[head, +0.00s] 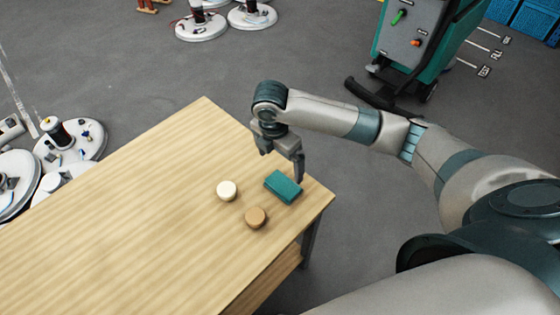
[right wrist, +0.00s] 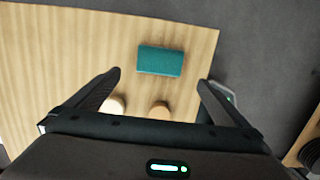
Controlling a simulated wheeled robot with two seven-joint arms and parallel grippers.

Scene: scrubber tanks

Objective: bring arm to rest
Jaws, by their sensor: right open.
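My right gripper (head: 281,160) is open and empty above the right end of the wooden table (head: 130,200). Its two fingers also show spread apart in the right wrist view (right wrist: 160,88). Just below and in front of it in the head view lies a teal block (head: 283,187), which also shows in the right wrist view (right wrist: 160,60). A white round piece (head: 227,191) and a tan round piece (head: 256,217) sit beside the block. In the right wrist view both round pieces are partly hidden by my gripper body. My left gripper is not in view.
A teal scrubber machine (head: 415,45) with a green and an orange knob stands on the grey floor beyond the table. White round bases (head: 200,27) stand at the back and left. Blue bins (head: 535,18) are at the top right. The table's left part is bare.

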